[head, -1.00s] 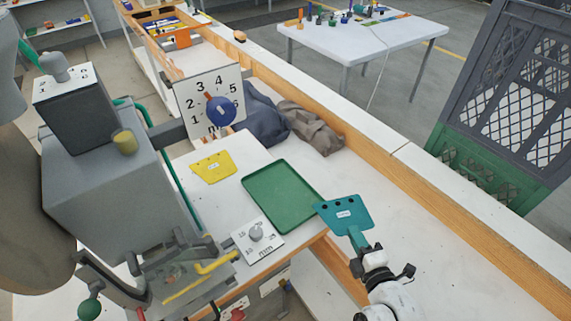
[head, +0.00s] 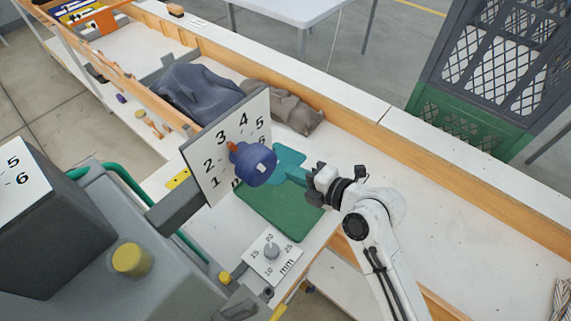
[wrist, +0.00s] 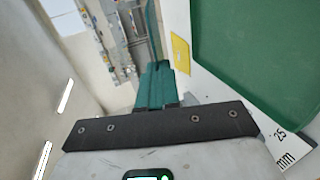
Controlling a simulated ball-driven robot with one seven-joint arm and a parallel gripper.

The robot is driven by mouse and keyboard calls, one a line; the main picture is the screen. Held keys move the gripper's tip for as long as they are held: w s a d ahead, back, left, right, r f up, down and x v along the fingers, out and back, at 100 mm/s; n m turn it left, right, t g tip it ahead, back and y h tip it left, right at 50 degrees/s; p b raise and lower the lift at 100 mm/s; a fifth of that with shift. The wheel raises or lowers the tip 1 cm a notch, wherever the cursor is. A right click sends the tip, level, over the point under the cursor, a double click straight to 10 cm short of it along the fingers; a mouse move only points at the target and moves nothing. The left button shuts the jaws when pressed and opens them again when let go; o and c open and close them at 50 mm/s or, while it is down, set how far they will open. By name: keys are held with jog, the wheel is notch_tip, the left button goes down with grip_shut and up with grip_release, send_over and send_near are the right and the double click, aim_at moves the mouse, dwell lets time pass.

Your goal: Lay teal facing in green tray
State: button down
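The teal facing (head: 290,158) is a flat teal piece on a narrow stem. My gripper (head: 318,182) is shut on the stem and holds the facing over the far end of the green tray (head: 280,220) in the head view. The blue dial knob hides part of the facing, and the height above the tray cannot be told. In the wrist view the teal piece (wrist: 157,85) rises from between the fingertips (wrist: 158,106), and the tray (wrist: 255,50) lies to the right. The visible tray floor is bare.
The numbered dial plate (head: 215,165) with its blue knob (head: 254,165) stands close left of the facing. A mm dial plate (head: 270,256) is at the tray's near edge. Grey cloths (head: 200,95) lie behind.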

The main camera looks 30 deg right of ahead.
jog(key=b, duration=0.4)
send_over(295, 204)
jog(key=shift+f, duration=4.3)
jog(key=c, duration=1.3)
grip_release()
jog(key=shift+v, duration=3.05)
